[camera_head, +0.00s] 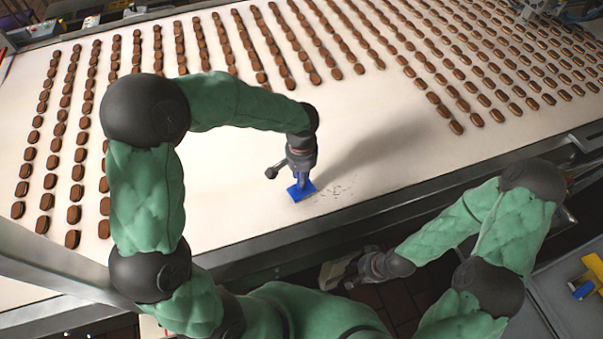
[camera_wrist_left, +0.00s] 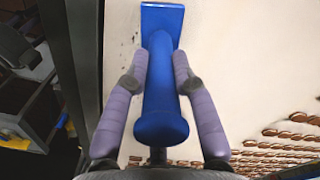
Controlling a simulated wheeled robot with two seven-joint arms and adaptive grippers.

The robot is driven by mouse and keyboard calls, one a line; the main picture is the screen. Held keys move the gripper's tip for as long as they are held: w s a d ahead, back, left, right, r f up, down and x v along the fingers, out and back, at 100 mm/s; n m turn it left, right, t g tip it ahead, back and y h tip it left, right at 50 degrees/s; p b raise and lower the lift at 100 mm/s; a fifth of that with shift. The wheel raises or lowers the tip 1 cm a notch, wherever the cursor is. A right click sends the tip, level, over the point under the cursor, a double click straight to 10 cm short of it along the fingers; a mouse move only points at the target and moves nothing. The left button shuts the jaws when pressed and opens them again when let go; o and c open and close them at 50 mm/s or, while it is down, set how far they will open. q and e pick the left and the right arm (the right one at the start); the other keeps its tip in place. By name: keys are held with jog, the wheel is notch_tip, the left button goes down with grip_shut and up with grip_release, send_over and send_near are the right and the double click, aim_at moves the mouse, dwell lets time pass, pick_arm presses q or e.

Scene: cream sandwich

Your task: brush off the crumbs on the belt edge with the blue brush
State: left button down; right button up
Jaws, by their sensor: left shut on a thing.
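The blue brush (camera_head: 302,191) is in my left gripper (camera_head: 299,172), over the white belt near its front edge. In the left wrist view, the purple fingers of the left gripper (camera_wrist_left: 160,84) are shut on the blue handle (camera_wrist_left: 160,105), with the wide brush head (camera_wrist_left: 162,13) beyond them. I cannot tell if the bristles touch the belt. Dark crumbs (camera_head: 336,189) lie scattered on the belt just right of the brush, close to the belt edge (camera_head: 385,205). My right gripper (camera_head: 352,270) is low in front of the belt; its fingers are unclear.
Rows of brown sandwich biscuits (camera_head: 180,45) cover the belt's left and far parts. A grey surface at the lower right bears a yellow item (camera_head: 592,270) with a blue part.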

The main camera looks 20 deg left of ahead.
pick_arm(q)
jog(key=shift+f+b, duration=0.3)
jog(key=shift+f, duration=0.2)
jog(key=shift+w+d+r, duration=0.1)
jog(key=shift+w+d, duration=0.35)
jog(key=shift+d, duration=0.2)
jog(key=shift+w+d+r, duration=0.1)
jog(key=shift+w+d, duration=0.35)
jog(key=shift+d, duration=0.15)
jog(key=shift+w+d+p, duration=1)
jog(key=shift+w+d, duration=3.9)
jog(key=shift+d, duration=2.4)
jog(key=shift+s+a+f+b, duration=0.1)
jog(key=shift+s+a+b, duration=0.15)
jog(key=shift+s+a, duration=1.85)
jog(key=shift+s+a+f+b, duration=0.1)
jog(key=shift+s+a+b, duration=0.2)
jog(key=shift+s+a, duration=1.75)
jog(key=shift+s+a+f+b, duration=0.2)
jog(key=shift+s+a, duration=0.7)
jog(key=shift+a, duration=2.35)
